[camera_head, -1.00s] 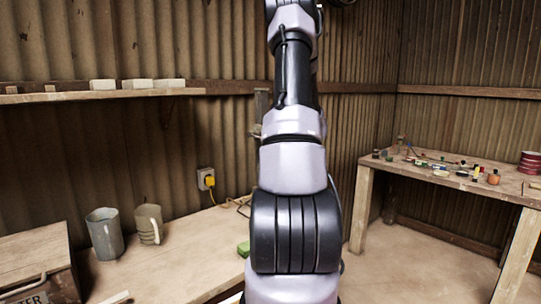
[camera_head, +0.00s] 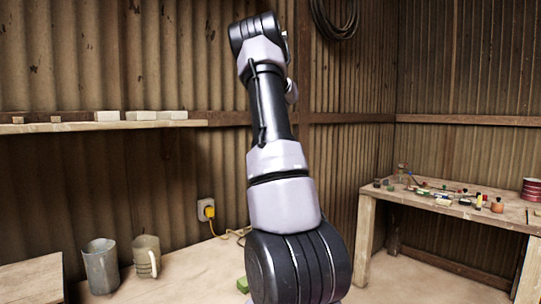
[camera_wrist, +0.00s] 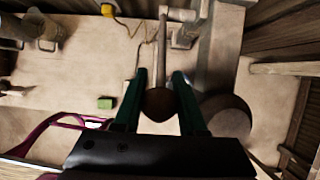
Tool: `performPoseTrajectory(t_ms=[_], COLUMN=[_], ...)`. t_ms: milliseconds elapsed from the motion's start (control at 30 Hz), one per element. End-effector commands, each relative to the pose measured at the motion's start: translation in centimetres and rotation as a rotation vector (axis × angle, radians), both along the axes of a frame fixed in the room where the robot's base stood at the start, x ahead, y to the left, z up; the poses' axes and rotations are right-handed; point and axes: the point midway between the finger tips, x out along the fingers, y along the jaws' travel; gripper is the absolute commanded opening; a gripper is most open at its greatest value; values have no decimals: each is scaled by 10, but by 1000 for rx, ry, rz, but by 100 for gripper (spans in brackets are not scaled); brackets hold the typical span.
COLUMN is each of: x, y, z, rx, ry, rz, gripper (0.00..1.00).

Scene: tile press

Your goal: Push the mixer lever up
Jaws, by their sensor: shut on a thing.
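In the wrist view, my gripper (camera_wrist: 159,76) has its two teal fingers on either side of a lever with a dark brown round knob (camera_wrist: 158,106), and it is shut on it. The lever's thin straight rod (camera_wrist: 161,45) runs from the knob to a pale crosspiece (camera_wrist: 178,14) at the top of the picture. The knob sits between the fingers, near the gripper's dark body. The mixer body cannot be made out clearly. In the head view only my arm shows, rising and leaning left; the gripper and lever are out of that picture.
A green block (camera_wrist: 104,103) lies on the bench left of my fingers. A dark round object (camera_wrist: 225,115) is close on the right, and a magenta looped frame (camera_wrist: 65,122) is at lower left. In the head view, two mugs (camera_head: 100,266) stand below a shelf (camera_head: 70,127); a cluttered table (camera_head: 460,208) is right.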

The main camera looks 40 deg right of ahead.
Motion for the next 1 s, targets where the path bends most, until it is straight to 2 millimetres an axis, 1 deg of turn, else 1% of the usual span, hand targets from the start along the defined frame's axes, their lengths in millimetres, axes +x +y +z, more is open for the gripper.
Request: performPoseTrajectory(t_ms=[33,200,800,833,867,900,1000], x=[3,9,12,12,12,12,12], y=[-1,-1,0,0,0,0,0], z=[6,12,16,16,16,16,15], rx=[-5,-4,-3,-3,-3,-2,-1], ry=[-6,-7,-8,-8,-8,-8,-6], rz=[-1,-1,0,0,0,0,1], gripper=[0,0,0,52,63,69,69])
